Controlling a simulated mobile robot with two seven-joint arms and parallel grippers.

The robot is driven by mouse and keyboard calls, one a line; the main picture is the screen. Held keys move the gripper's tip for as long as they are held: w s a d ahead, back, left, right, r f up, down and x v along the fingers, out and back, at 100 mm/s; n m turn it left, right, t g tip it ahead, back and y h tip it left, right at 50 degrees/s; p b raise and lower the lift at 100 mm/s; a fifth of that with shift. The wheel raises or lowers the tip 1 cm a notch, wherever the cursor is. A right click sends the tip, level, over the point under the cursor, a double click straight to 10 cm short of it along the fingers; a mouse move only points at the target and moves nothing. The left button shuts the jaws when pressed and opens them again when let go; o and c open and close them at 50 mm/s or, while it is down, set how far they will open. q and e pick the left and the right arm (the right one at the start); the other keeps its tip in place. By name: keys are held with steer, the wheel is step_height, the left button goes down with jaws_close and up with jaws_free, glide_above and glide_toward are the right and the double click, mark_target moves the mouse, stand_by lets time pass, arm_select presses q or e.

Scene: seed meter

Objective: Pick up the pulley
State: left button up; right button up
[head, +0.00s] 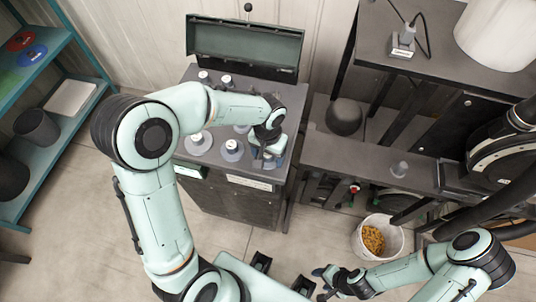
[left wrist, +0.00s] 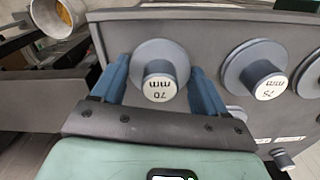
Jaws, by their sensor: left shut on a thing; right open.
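A grey pulley marked "70 mm" (left wrist: 160,72), a wide disc with a smaller hub, sits between my left gripper's blue fingers in the left wrist view. My left gripper (head: 267,160) is shut on it, over the front right of the dark cabinet top; the arm and fingers mostly hide this pulley in the head view. I cannot tell whether it touches the top. A pulley marked "75 mm" (left wrist: 264,80) stands beside it, also in the head view (head: 232,149). My right gripper (head: 325,281) is open and empty at the bottom of the head view.
More pulleys, including one at the left (head: 198,141), stand on the cabinet top (head: 183,150), with a raised green lid (head: 245,45) behind. To the right are a dark bench (head: 345,158) and a white bucket (head: 357,243) of yellow-brown grains. A teal shelf (head: 60,150) stands left.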

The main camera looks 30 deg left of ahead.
arm_select(q)
step_height(320, 180, up, 24)
steer(key=p, duration=0.5)
steer(key=shift+r, duration=0.2)
arm_select(e)
steer(key=w+r, duration=0.5)
steer(key=r, duration=0.1)
steer(key=shift+w+r+t, duration=0.25)
steer(key=shift+w+t, duration=0.15)
steer(key=shift+s, duration=0.1)
